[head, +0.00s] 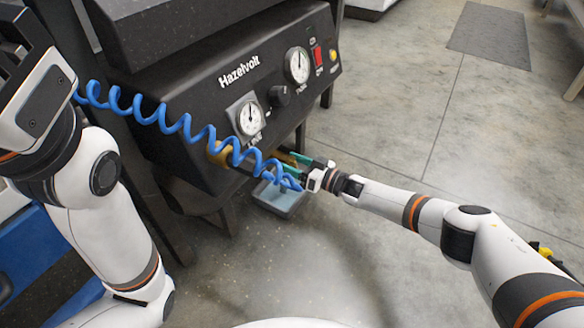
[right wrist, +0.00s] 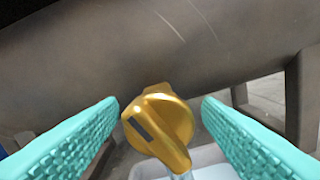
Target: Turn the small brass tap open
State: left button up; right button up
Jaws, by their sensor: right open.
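The brass tap (right wrist: 160,125) shows in the right wrist view, with a rounded body, a handle tilted toward the lower right and a dark slot on its face. My right gripper (right wrist: 160,130) is open, with one teal ridged finger on each side of the tap and visible gaps between. In the head view my right gripper (head: 291,166) is low at the front of the black hopper machine (head: 230,90); the blue coiled hose partly covers this area. My left arm stands at the left; its fingertips do not show.
A blue coiled hose (head: 185,124) hangs across the machine front and ends near my right gripper. A grey-blue tray (head: 280,198) is on the floor below. Another brass part (head: 218,153) is under the panel.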

jog(key=c, duration=1)
jog(key=n, duration=0.5)
jog(key=shift+n, duration=0.3)
jog(key=o, duration=1)
